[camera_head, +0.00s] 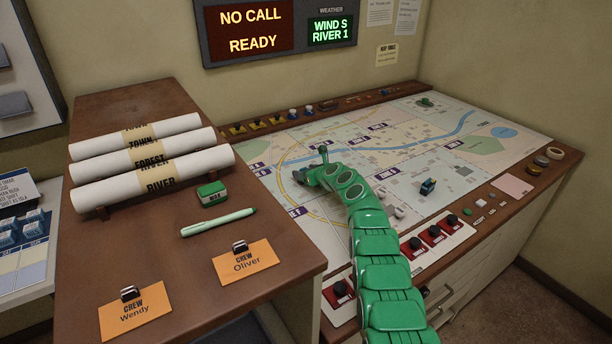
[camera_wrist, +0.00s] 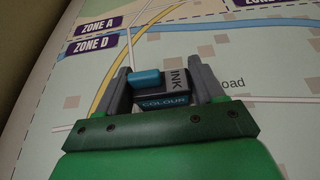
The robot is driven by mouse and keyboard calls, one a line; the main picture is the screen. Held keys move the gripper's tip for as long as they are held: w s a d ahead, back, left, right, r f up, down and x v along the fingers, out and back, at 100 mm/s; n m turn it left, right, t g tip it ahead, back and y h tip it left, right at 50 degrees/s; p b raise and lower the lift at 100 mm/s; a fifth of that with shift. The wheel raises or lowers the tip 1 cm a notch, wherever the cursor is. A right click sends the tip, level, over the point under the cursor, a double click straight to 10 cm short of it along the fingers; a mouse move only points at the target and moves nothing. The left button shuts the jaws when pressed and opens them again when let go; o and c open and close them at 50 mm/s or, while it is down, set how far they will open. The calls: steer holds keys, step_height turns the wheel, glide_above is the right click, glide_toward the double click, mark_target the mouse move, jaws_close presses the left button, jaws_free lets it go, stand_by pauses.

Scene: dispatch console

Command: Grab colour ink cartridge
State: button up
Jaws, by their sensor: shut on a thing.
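The colour ink cartridge (camera_wrist: 172,86) is a small dark block marked INK, with a blue COLOUR label, in the wrist view. My gripper (camera_wrist: 160,86) is shut on it, one grey finger at each side. A blue rounded piece (camera_wrist: 144,78) shows at the cartridge's left, beside the left finger; I cannot tell whether it is part of it. In the head view my gripper (camera_head: 312,172) is over the left part of the map, at the far end of my green arm. The cartridge cannot be made out clearly there.
The map table (camera_head: 400,150) carries small figures and a blue vehicle (camera_head: 428,187). Red button panels (camera_head: 434,231) line its front edge. The brown desk (camera_head: 200,262) at left holds rolled maps (camera_head: 150,170), a green box (camera_head: 211,194), a pen (camera_head: 218,222) and crew cards (camera_head: 243,263).

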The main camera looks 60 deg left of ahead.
step_height(320, 180, up, 3)
steer(key=shift+r, duration=0.2)
steer(key=shift+s, duration=0.1)
